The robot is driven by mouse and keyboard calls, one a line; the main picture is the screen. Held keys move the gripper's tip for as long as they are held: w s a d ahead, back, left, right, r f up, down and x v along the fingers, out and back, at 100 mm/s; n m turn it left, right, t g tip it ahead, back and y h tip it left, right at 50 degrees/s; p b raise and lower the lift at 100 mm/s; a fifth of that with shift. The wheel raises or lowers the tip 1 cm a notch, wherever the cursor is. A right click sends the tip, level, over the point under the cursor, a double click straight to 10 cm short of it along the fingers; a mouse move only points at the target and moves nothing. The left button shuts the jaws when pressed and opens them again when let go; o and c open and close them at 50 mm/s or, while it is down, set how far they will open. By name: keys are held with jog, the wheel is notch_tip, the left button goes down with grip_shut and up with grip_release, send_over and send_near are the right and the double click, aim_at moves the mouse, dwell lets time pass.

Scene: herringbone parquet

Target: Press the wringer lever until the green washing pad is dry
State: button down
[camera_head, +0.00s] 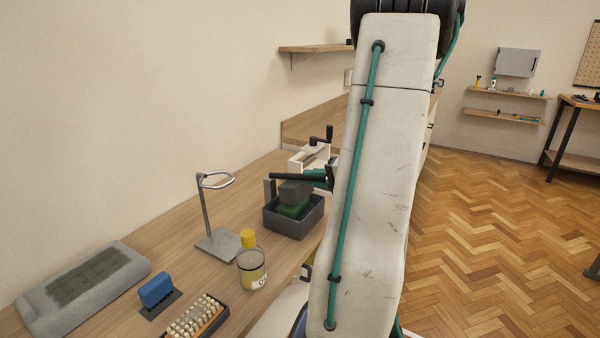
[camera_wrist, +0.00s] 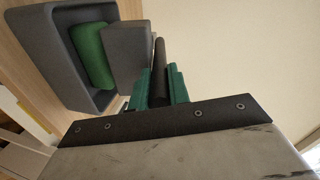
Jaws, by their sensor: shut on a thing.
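The wringer is a dark grey open box (camera_head: 292,231) on the wooden bench, with a lever (camera_head: 285,176) ending in a dark bar. The green washing pad (camera_head: 291,209) lies in the box under a grey press block (camera_head: 294,190). In the wrist view the pad (camera_wrist: 92,56) shows beside the press block (camera_wrist: 127,52); whether they touch is hard to tell. My gripper (camera_wrist: 159,87) has its green fingers shut around the dark lever bar (camera_wrist: 159,58). In the head view my arm partly hides the gripper. Whether the pad is wet cannot be seen.
A white cranked device (camera_head: 305,160) stands behind the wringer.

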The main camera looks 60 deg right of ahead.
jog(key=shift+s+a+f, duration=0.1)
jog(key=shift+a+f, duration=0.05)
jog(key=shift+f, duration=0.1)
jog(key=c, duration=1.3)
grip_release()
jog(key=shift+r, duration=0.1)
jog(key=shift+s, duration=0.15)
jog(key=v, duration=0.7)
jog(key=shift+s, duration=0.3)
